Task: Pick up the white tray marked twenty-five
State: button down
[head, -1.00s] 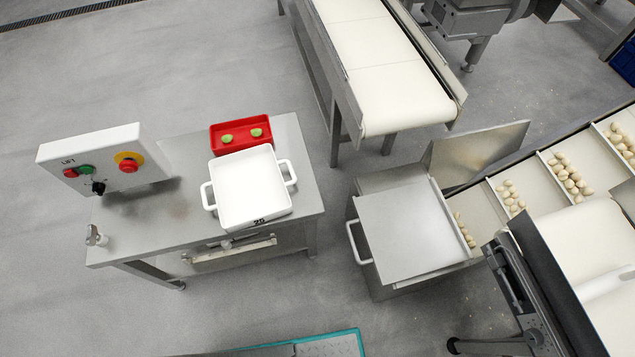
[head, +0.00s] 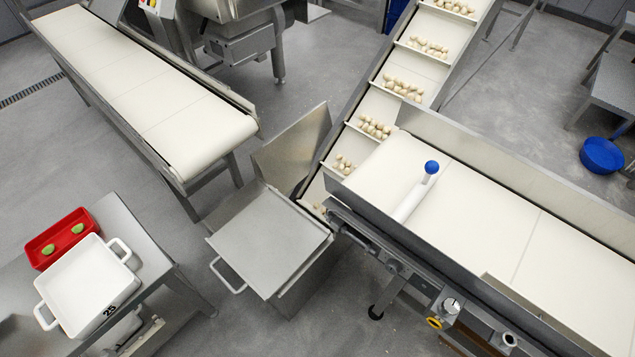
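The white tray (head: 86,283) marked 25 sits on a steel table (head: 138,232) at the lower left of the head view. It is square and looks empty, with a loop handle on its left side and another at its upper right. The black number is on its front wall, facing the lower right. A red tray (head: 61,238) holding two green pieces stands right behind it. My gripper is not in view.
A steel bin with a flat lid (head: 268,240) stands right of the table. A white conveyor (head: 150,85) runs behind. Bare floor separates table and bin.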

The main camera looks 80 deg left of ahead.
aim_at(86, 284)
jog(key=i, duration=0.5)
jog(key=u, duration=4.5)
jog(key=i, duration=0.5)
jog(key=z, duration=0.05)
jog(key=k, duration=0.5)
jog(key=u, duration=1.7)
jog(key=i, duration=1.1)
jog(key=z, duration=0.15)
